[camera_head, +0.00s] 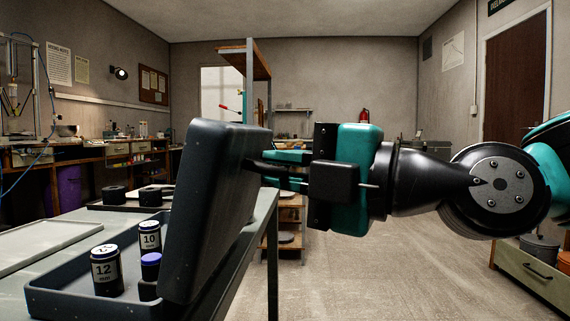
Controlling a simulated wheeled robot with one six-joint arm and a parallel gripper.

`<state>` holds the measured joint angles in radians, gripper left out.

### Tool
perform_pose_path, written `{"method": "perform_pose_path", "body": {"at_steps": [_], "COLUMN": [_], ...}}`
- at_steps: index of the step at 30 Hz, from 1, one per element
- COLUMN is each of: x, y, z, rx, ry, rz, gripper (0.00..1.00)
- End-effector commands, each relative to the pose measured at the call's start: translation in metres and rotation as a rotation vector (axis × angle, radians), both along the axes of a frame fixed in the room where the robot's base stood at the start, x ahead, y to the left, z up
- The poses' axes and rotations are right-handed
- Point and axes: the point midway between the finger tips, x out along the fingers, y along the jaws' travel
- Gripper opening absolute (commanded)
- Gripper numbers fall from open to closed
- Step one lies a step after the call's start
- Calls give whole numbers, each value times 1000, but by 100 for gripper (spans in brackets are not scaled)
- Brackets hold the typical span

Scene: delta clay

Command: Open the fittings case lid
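The fittings case (60,301) is a dark grey box at the front of the table. Its lid (205,215) stands raised on the right side, close to upright and tilted a little to the right at its top. Inside the case are a black canister marked 12 (107,272), one marked 10 (150,236) and a purple-topped one (151,266). My gripper (258,172) reaches in from the right, with its teal and black fingers at the lid's right side. The fingertips are partly hidden by the lid, so I cannot tell whether they grip it.
A light tray (45,243) lies at the table's left. Black round parts (150,194) sit on a dark tray behind the case. The table's right edge (268,225) drops to open floor (340,275). A shelf unit (290,215) stands behind my gripper.

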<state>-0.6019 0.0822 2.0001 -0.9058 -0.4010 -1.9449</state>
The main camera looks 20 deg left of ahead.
Motion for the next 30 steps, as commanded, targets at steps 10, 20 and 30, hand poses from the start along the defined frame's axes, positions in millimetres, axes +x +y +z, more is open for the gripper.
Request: {"method": "perform_pose_path", "body": {"at_steps": [10, 20, 30], "x": [-3, -5, -5], "y": [8, 20, 20], "z": [11, 16, 16], "rx": [-80, -114, -114], "ry": [-24, -27, -27], "rz": [4, 0, 0], "gripper": [0, 0, 20]}}
